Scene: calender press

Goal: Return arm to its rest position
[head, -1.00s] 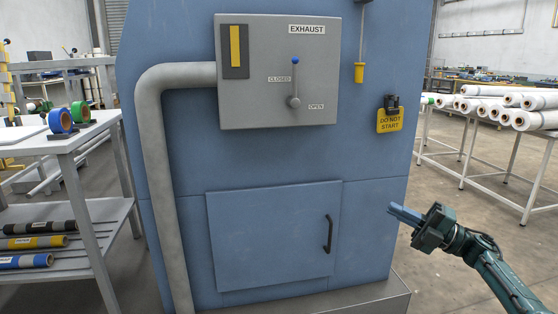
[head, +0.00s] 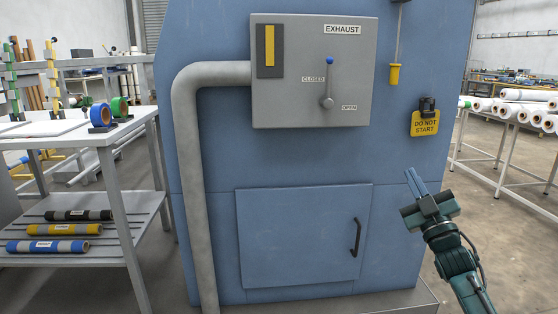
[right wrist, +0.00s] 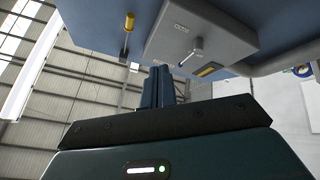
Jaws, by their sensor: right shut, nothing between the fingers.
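My right gripper (head: 414,183) is at the lower right in the head view, in front of the blue machine's right edge. Its blue fingers are together, point up and hold nothing. In the right wrist view the shut fingers (right wrist: 158,88) show in the middle, with the machine behind them. The arm is apart from the exhaust box (head: 312,108) and its lever (head: 328,82). My left gripper is in neither view.
The blue machine (head: 215,160) fills the middle, with a closed door (head: 300,235) low down. A yellow DO NOT START tag (head: 425,124) hangs at its right. A grey shelf table (head: 75,139) with tape rolls stands left. White rolls (head: 525,110) lie on a rack at right.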

